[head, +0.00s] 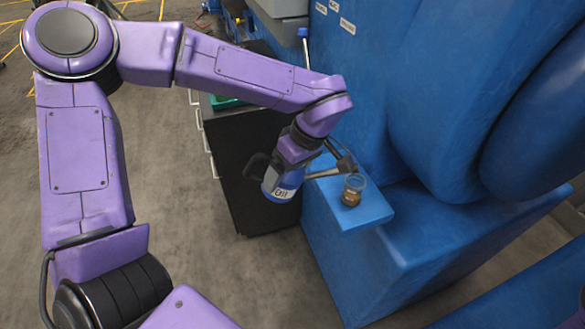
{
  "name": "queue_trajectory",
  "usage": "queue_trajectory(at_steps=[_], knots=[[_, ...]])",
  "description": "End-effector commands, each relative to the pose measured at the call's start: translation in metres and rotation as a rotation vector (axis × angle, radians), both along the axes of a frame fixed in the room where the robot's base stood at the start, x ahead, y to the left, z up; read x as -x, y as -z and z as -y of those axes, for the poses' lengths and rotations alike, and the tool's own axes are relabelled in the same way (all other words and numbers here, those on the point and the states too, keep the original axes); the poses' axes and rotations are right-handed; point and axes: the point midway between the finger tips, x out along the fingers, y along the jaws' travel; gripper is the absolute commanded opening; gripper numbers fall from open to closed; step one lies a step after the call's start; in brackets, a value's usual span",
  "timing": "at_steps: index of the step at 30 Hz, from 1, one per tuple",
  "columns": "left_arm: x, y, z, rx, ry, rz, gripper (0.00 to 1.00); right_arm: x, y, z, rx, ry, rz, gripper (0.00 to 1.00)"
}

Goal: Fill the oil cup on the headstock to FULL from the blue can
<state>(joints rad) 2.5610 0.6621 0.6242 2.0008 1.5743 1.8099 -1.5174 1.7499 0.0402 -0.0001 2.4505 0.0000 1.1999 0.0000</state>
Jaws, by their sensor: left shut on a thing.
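The blue can (279,184), with a white "Oil" label and a dark handle on its left side, hangs in my left gripper (291,160). The gripper is shut on it from above; its fingertips are mostly hidden. The can's thin grey spout (324,173) points right toward the oil cup, its tip close to the cup's rim; I cannot tell if they touch. The oil cup (352,191) is a small clear cup with brown oil in its lower part. It stands upright on a blue ledge (371,213) of the headstock. No FULL mark is readable. My right gripper is out of view.
The large blue machine body (420,110) rises behind and right of the cup. A dark cabinet (243,180) with drawer handles stands left of the ledge. Bare concrete floor (190,240) lies in front of the cabinet.

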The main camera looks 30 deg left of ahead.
Motion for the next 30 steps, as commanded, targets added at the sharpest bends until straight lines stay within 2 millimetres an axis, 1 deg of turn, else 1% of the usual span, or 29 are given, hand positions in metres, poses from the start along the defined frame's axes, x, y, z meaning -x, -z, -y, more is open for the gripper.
queue_trajectory(at_steps=[1, 8, 23, 30], knots=[[0.000, 0.002, 0.000, -0.015, 0.000, -0.007, 0.25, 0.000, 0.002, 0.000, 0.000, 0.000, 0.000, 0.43], [-0.001, 0.000, 0.001, -0.011, 0.002, -0.006, 0.25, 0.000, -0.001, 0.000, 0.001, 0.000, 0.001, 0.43], [0.001, 0.001, 0.000, -0.060, 0.010, -0.041, 0.25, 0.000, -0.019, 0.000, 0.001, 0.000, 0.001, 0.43], [0.001, 0.003, 0.000, -0.064, 0.010, -0.043, 0.25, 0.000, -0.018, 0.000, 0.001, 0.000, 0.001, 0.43]])
